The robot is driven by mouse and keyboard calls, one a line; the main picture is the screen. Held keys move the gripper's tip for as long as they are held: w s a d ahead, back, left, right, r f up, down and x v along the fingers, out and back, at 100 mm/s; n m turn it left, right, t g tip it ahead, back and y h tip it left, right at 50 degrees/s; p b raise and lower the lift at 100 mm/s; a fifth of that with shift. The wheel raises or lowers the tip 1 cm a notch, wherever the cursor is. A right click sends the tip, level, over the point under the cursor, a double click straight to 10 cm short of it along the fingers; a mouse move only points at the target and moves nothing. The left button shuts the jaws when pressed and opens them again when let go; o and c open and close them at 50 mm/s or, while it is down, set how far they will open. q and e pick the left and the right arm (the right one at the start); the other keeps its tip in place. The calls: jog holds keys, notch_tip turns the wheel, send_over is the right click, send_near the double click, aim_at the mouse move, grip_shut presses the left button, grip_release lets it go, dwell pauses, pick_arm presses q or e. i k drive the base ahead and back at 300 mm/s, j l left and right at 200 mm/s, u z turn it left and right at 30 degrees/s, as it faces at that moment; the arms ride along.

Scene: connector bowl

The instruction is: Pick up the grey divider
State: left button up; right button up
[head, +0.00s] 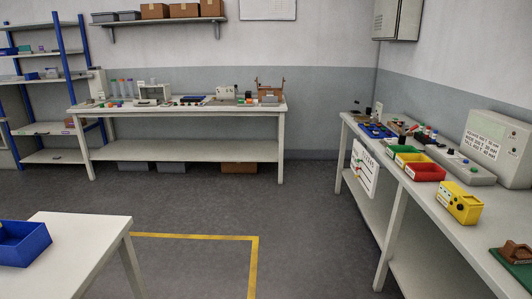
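I cannot make out a grey divider for certain in the head view; the small parts on the benches are too small to tell apart. Many small items stand on the back bench (180,108) and on the right bench (420,202). Neither of my grippers is in view.
A white table (92,228) with a blue bin (22,243) is at the lower left. The right bench carries green and red bins (426,172), a yellow box (459,203) and a grey sloped console (497,148). A blue-framed shelf (45,128) stands far left. The middle floor (230,205) is clear.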

aim_at(265, 99)
jog(key=i, duration=3.75)
jog(key=i+u, duration=0.1)
jog(key=i, duration=0.5)
jog(key=i+l+u, duration=0.1)
jog(key=i, duration=0.45)
jog(key=i+l+u, duration=0.1)
jog(key=i, duration=0.5)
jog(key=i+l+u, duration=0.2)
jog(key=k+j, duration=0.05)
jog(key=j, duration=0.05)
